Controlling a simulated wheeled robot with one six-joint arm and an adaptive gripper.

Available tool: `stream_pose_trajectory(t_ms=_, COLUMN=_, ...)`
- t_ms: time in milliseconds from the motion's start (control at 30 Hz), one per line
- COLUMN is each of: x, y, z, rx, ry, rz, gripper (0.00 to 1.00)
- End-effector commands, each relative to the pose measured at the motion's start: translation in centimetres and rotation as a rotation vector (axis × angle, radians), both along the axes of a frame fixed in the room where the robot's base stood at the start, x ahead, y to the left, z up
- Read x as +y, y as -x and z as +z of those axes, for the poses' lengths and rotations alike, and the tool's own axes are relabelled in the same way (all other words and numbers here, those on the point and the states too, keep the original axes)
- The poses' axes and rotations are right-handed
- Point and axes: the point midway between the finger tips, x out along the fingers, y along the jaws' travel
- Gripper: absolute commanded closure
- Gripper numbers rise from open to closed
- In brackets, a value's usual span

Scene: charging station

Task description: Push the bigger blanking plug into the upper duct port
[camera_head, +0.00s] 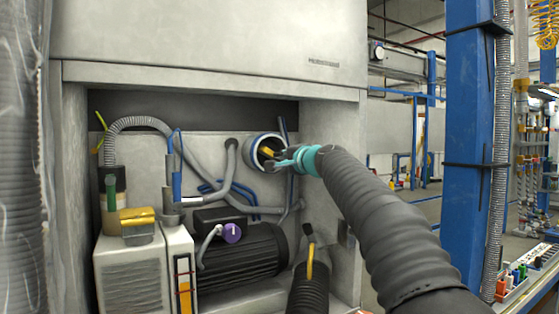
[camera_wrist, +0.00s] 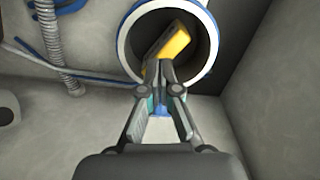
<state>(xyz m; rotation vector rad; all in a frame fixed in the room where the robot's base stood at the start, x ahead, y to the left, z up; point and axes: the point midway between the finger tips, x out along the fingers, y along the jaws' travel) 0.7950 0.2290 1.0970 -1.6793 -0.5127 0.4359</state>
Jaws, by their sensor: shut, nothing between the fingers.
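The upper duct port (camera_head: 250,152) is a round opening with a white and blue rim, on the back wall of the cabinet. It also shows in the wrist view (camera_wrist: 125,42). A yellow bar (camera_wrist: 172,42) lies tilted inside the dark opening. It shows partly in the head view (camera_head: 267,152). I cannot tell whether it is the grip of the bigger blanking plug; no plug edge is clear against the dark interior. My gripper (camera_wrist: 160,68) is shut and empty, its fingertips at the port mouth by the bar's lower end. Contact with the bar is unclear.
Grey hoses and blue cables (camera_head: 215,186) run left of the port. Below are a ribbed black motor (camera_head: 240,262) with a purple knob (camera_head: 232,232), and a black ribbed cylinder (camera_head: 308,290) by a yellow curved piece. The cabinet's right wall (camera_wrist: 275,90) stands close to the port.

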Motion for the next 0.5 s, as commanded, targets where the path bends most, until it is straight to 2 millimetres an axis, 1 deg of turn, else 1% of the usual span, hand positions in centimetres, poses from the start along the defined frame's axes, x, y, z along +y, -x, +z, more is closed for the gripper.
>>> stream_pose_trajectory(t_ms=133, x=-0.8, y=1.1, z=-0.2, rx=-0.002, ry=0.000, rz=0.000, gripper=1.00)
stream_pose_trajectory(t_ms=367, x=-1.2, y=1.8, z=0.0, rx=0.000, ry=0.000, rz=0.000, gripper=1.00)
stream_pose_trajectory(t_ms=500, x=-1.8, y=2.7, z=0.2, rx=-0.001, ry=-0.001, rz=0.000, gripper=1.00)
